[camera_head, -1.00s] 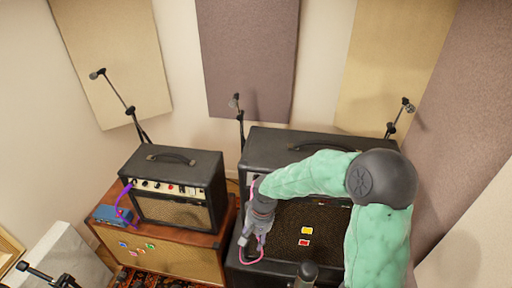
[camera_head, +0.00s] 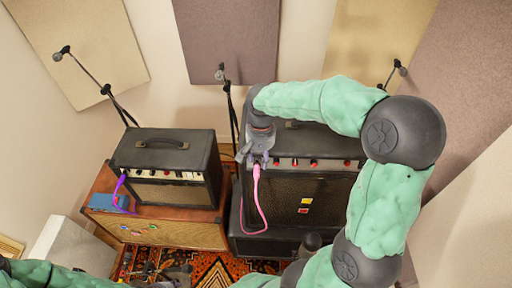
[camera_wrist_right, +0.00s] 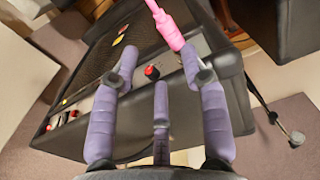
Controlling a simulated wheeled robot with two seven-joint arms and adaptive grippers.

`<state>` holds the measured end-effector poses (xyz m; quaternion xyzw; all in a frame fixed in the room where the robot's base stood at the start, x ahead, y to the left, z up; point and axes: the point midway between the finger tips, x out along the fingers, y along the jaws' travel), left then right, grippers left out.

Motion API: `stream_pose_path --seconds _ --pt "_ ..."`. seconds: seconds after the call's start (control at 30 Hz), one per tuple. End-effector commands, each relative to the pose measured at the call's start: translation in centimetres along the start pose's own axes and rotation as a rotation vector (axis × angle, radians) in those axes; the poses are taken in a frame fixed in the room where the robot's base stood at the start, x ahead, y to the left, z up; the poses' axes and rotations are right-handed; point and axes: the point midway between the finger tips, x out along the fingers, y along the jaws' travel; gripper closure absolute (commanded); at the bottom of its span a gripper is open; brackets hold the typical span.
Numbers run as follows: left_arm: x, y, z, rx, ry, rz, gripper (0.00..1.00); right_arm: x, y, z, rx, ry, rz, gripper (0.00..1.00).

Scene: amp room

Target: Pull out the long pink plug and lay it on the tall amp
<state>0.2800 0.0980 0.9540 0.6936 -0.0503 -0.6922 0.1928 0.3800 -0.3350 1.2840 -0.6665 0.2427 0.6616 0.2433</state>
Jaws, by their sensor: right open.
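The tall black amp (camera_head: 318,190) stands right of centre, with red knobs along its upper front panel. The long pink plug (camera_head: 256,171) is at the left end of that panel, its cable hanging down the front. It also shows in the right wrist view (camera_wrist_right: 166,26), beyond my fingertips. Whether its tip is in a socket I cannot tell. My right gripper (camera_head: 259,158) is open just above the plug; in the wrist view its fingers (camera_wrist_right: 160,68) are spread, with nothing between them. My left gripper (camera_head: 165,273) is low at the left, its jaws unclear.
A smaller black amp (camera_head: 168,155) stands on a wooden cabinet (camera_head: 165,230) at the left, with a purple cable (camera_head: 118,188) and a blue box (camera_head: 103,202). Microphone stands (camera_head: 231,105) rise behind. A patterned rug (camera_head: 215,268) covers the floor in front.

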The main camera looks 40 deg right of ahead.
Motion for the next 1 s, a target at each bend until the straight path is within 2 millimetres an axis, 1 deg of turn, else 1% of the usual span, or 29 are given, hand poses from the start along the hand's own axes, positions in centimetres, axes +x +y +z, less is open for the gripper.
stream_pose_path --seconds 0.03,0.2,0.4,0.5,0.7,0.93,0.97,1.0 --pt "-0.1 0.0 -0.1 0.000 0.002 0.000 0.60 1.0 0.0 0.1 -0.001 -0.007 0.003 0.55" --pt "-0.2 0.1 -0.2 0.000 0.004 0.000 0.60 3.9 0.0 0.1 -0.002 -0.006 0.003 0.55" --pt "-0.3 0.1 -0.1 0.000 0.003 0.000 0.60 6.7 0.0 0.1 -0.001 -0.005 0.002 0.55" --pt "-0.3 0.1 -0.1 0.000 0.003 0.000 0.60 7.6 0.0 0.1 -0.001 -0.003 0.001 0.55" --pt "-0.3 0.1 -0.1 0.000 0.003 0.000 0.60 8.5 -0.1 0.1 -0.002 -0.002 0.000 0.55" --pt "-0.3 0.1 -0.1 0.000 0.003 0.000 0.60 8.5 -0.1 0.0 -0.002 -0.002 -0.001 0.55" --pt "-0.3 0.1 -0.1 0.000 0.003 0.000 0.60 8.5 -0.1 0.0 -0.002 -0.002 -0.001 0.58" --pt "-0.3 0.1 -0.1 0.000 0.003 0.000 0.60 8.5 -0.1 0.0 -0.002 -0.001 -0.001 0.69"
